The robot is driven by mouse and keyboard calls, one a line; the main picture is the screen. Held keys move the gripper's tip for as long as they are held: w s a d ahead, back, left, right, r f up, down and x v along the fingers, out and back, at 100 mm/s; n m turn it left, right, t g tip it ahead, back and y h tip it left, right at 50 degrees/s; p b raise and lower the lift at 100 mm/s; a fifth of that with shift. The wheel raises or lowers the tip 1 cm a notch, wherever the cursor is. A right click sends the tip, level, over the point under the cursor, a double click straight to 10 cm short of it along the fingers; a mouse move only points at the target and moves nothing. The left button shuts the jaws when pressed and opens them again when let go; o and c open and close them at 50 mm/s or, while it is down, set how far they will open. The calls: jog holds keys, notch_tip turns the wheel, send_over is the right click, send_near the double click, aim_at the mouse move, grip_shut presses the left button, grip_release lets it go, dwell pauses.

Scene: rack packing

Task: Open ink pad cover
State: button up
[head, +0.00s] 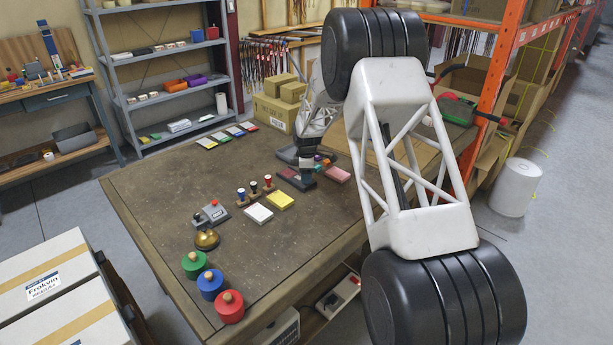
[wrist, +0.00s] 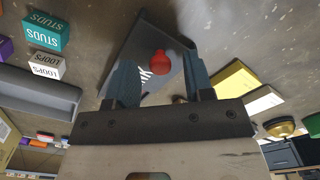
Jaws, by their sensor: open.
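The ink pad (wrist: 143,50) is a dark grey, flat box with a red knob (wrist: 161,62) and white lettering, partly hidden, on its cover. In the wrist view it lies between and beyond the two fingers of my gripper (wrist: 160,82). The fingers are apart, one on each side of it; I cannot tell whether they touch it. In the head view my gripper (head: 306,172) is low over the right part of the table, and the dark ink pad (head: 291,175) shows just left of it. The cover looks shut, though the fingers hide part of its edges.
A yellow pad (head: 280,201) and a white pad (head: 258,213) lie nearby, beside a stamp holder (head: 255,193). A teal STUDS box (wrist: 46,32) and a white LOOPS box (wrist: 46,65) stand on the other side. A brass bell (head: 207,239) is further left.

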jog(key=shift+r, duration=3.8)
jog(key=shift+s+d+r, duration=0.15)
jog(key=shift+s+r, duration=0.05)
jog(key=shift+r, duration=0.15)
jog(key=s+d+r+m+t, duration=0.1)
jog(key=s+d+r+m, duration=0.4)
jog(key=s+r, duration=0.8)
jog(key=s+d+r+m, duration=0.4)
jog(key=s+d+r, duration=0.45)
jog(key=s, duration=0.75)
jog(key=s+d+m, duration=0.1)
jog(key=s+m, duration=0.2)
jog(key=s, duration=0.9)
jog(key=s+d+m+t, duration=0.1)
jog(key=s+d+m, duration=0.1)
jog(key=s, duration=1)
jog(key=s+d+m, duration=0.2)
jog(key=s+m, duration=0.2)
jog(key=s, duration=0.8)
jog(key=shift+t, duration=0.3)
